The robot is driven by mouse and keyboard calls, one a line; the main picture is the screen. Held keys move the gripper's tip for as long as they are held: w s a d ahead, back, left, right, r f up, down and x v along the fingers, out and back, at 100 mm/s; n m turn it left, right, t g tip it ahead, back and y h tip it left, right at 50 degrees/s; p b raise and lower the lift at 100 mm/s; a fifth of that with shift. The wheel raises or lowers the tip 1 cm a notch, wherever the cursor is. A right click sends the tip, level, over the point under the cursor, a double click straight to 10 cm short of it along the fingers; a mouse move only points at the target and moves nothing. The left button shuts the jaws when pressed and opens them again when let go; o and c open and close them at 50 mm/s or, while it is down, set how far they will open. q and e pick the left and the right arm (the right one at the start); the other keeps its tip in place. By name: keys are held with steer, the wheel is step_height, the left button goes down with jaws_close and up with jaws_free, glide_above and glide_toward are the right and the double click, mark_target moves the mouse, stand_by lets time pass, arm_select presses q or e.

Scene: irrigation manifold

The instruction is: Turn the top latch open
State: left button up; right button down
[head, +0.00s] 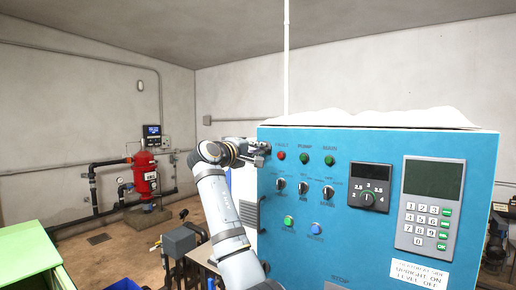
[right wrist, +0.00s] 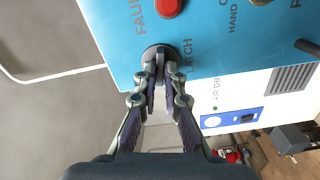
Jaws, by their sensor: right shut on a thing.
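The top latch (right wrist: 160,50) is a small dark knob with a round base near the edge of the blue cabinet front, beside the word LATCH in the right wrist view. My right gripper (right wrist: 160,80) is shut on it, one finger on each side. In the head view my right gripper (head: 262,152) is at the upper left edge of the blue cabinet (head: 380,150), and the latch is hidden behind it. How far the latch is turned is hard to tell. My left gripper is not in view.
A red FAULT lamp (right wrist: 168,7) sits close to the latch. The cabinet front also carries knobs, buttons, a dial panel (head: 370,187) and a keypad (head: 431,217). A red tank (head: 145,177) with pipes stands at the far left, and a green bin (head: 25,255) is at lower left.

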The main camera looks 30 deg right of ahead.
steer(key=shift+n, duration=1.1)
steer(key=c, duration=1.5)
jaws_free()
steer(key=shift+o, duration=0.2)
steer(key=shift+a, duration=0.1)
steer(key=v, duration=1.1)
steer(key=shift+s+a, duration=0.15)
steer(key=shift+a, duration=0.2)
steer(key=shift+f, duration=0.15)
